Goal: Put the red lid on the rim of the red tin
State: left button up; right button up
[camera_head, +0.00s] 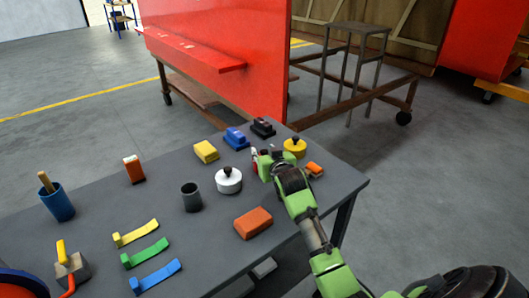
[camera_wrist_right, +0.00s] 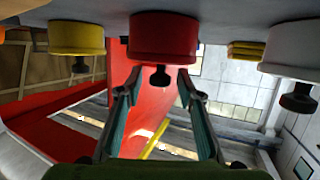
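The red tin (camera_wrist_right: 162,35) shows in the right wrist view, which is upside down, with the table at the top. The red lid (camera_wrist_right: 162,60) shows on the tin's rim, its dark knob (camera_wrist_right: 160,76) pointing away from the tin. I cannot tell how snugly it sits. My right gripper (camera_wrist_right: 159,80) is open, with one finger on each side of the knob and a gap to both. In the head view my right gripper (camera_head: 263,160) hides most of the red tin (camera_head: 254,166). My left gripper is not in view.
A white lidded tin (camera_head: 228,181) and a yellow lidded tin (camera_head: 295,147) stand either side of the red one. A red panel (camera_head: 250,50) stands behind.

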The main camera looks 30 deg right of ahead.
jog(key=shift+r, duration=0.15)
jog(key=v, duration=1.2)
